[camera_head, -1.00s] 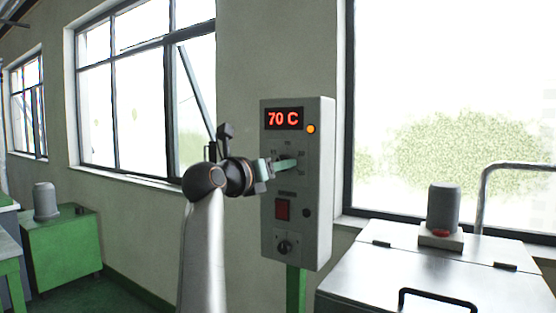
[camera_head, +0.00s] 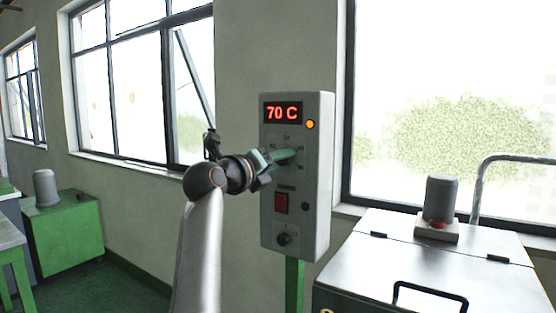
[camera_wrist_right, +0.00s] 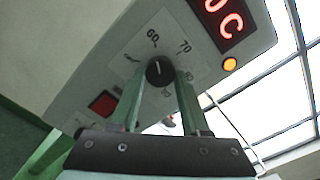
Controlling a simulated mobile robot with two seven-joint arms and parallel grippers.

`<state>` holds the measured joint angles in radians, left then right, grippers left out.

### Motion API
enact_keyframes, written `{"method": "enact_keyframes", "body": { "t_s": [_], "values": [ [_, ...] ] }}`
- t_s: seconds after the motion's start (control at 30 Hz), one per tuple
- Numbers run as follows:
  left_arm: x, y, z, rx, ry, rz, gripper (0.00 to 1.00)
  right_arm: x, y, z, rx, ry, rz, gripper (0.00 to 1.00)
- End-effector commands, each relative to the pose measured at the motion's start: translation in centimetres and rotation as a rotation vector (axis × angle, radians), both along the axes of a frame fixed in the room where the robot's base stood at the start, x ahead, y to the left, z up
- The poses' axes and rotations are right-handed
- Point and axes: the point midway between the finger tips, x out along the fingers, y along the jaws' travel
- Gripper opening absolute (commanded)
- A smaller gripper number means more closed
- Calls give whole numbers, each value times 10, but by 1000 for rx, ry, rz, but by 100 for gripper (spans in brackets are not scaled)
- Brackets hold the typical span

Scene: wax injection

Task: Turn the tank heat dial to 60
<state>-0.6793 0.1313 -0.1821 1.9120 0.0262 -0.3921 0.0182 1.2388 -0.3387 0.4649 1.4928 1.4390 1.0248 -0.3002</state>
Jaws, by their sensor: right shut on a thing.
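The control box (camera_head: 322,180) is a grey panel on a green post, with a red display (camera_head: 283,113) reading 70 C. The tank heat dial (camera_wrist_right: 160,70) is a small black knob on its front, with a printed scale around it; 60 and 70 are legible in the right wrist view. My right gripper (camera_wrist_right: 160,76) has its green fingers closed on the dial's two sides. In the head view my right gripper (camera_head: 292,154) reaches the panel from the left and hides the dial. A pale mark shows on the knob's face. My left gripper is out of view.
Below the dial on the box are a red switch (camera_head: 281,203) and a lower black knob (camera_head: 284,239). An orange lamp (camera_head: 310,125) is lit beside the display. A metal tank (camera_head: 420,262) with a lid handle stands at the right.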

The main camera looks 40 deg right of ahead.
Motion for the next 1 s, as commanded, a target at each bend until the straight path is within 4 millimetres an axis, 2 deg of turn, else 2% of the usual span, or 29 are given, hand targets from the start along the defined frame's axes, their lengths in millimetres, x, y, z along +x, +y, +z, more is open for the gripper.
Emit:
{"method": "enact_keyframes", "body": {
  "t_s": [0.27,0.3,0.53,0.83,1.0],
  "values": [
    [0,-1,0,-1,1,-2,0,0,0,-1,2,2,0,0],
    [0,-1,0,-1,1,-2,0,0,0,-1,2,2,0,48],
    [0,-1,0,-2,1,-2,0,0,0,-1,1,0,0,74],
    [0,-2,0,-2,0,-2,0,0,2,0,1,-1,1,76],
    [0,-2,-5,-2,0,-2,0,-5,21,-2,1,-1,4,76]
  ]
}}
